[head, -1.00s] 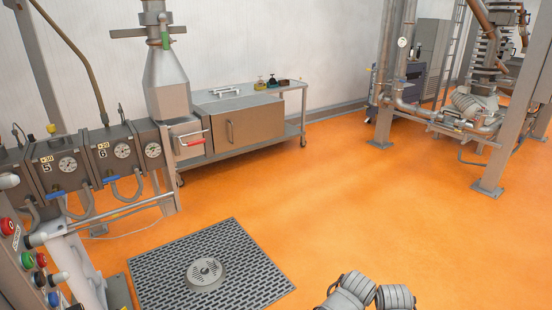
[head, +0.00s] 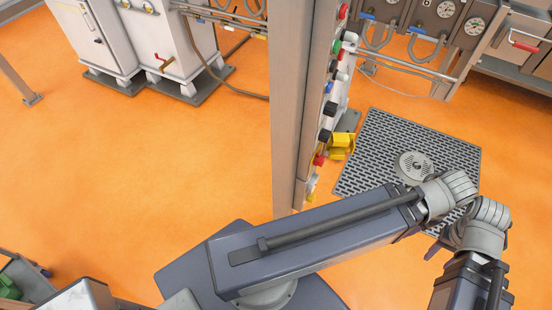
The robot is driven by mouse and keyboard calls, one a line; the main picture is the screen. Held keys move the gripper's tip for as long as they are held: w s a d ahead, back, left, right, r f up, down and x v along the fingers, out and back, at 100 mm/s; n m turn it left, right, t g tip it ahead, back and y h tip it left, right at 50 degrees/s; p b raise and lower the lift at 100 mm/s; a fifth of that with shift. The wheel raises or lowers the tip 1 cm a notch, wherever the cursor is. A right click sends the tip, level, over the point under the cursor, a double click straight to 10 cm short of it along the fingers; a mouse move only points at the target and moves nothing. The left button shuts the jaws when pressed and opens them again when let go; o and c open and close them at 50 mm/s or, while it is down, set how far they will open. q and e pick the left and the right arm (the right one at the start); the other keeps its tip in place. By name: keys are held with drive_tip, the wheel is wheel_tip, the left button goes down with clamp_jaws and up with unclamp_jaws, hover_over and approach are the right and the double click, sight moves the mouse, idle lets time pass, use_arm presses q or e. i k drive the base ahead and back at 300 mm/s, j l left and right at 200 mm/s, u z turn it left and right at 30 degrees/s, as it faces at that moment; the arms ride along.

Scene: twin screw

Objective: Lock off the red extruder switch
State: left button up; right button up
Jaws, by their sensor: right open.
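A tall grey control panel (head: 297,110) stands nearly edge-on in the head view, with several coloured knobs and buttons on its right side. A red knob (head: 343,11) is near the top and a red part (head: 319,160) is low down. I cannot tell which is the extruder switch, as labels are not readable. A yellow part (head: 341,145) sticks out beside the lower red part; I cannot tell if it is a lock. My right gripper (head: 437,246) shows as small dark fingers beside my folded right arm, open and apart from the panel. My left gripper is out of view.
A dark perforated floor mat (head: 375,150) with a round grey drain cover (head: 413,166) lies right of the panel. Gauge boxes (head: 440,22) with pipes stand behind it. White cabinets (head: 180,38) stand at the back left. The orange floor left of the panel is clear.

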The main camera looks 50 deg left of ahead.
sight(319, 161)
drive_tip(key=u, duration=1.35)
drive_tip(key=l+z, duration=0.35)
drive_tip(key=l, duration=0.95)
